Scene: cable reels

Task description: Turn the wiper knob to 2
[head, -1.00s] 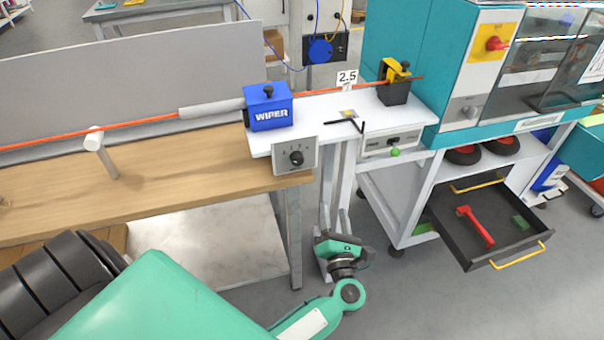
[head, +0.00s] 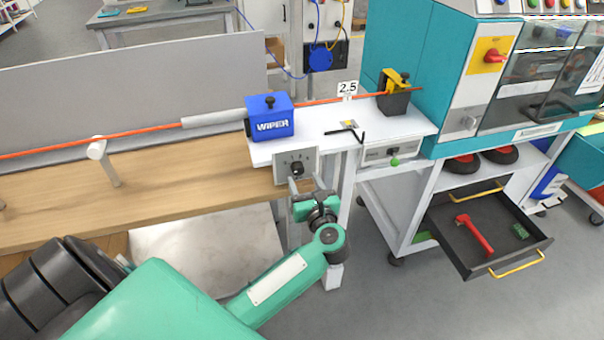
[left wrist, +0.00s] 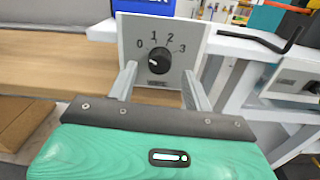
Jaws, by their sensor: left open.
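The wiper knob (head: 296,168) is a round black knob on a grey panel (head: 282,178) below the blue WIPER box (head: 270,118). In the left wrist view the knob (left wrist: 159,61) has a scale of 0, 1, 2, 3 around its upper side. Its pale pointer mark seems to point left, near 0. My left gripper (left wrist: 160,78) is open, its two fingers to either side below the knob, with the knob between them in the picture. In the head view the left gripper (head: 306,188) is just in front of the panel. I cannot tell whether the fingers touch the knob. My right gripper is not in view.
An orange cable (head: 80,142) runs through the wiper box. A black hex key (head: 347,131) lies on the white shelf (head: 320,145). A second panel with a green knob (head: 395,162) is to the right. An open drawer (head: 462,255) holds a red tool (head: 475,233).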

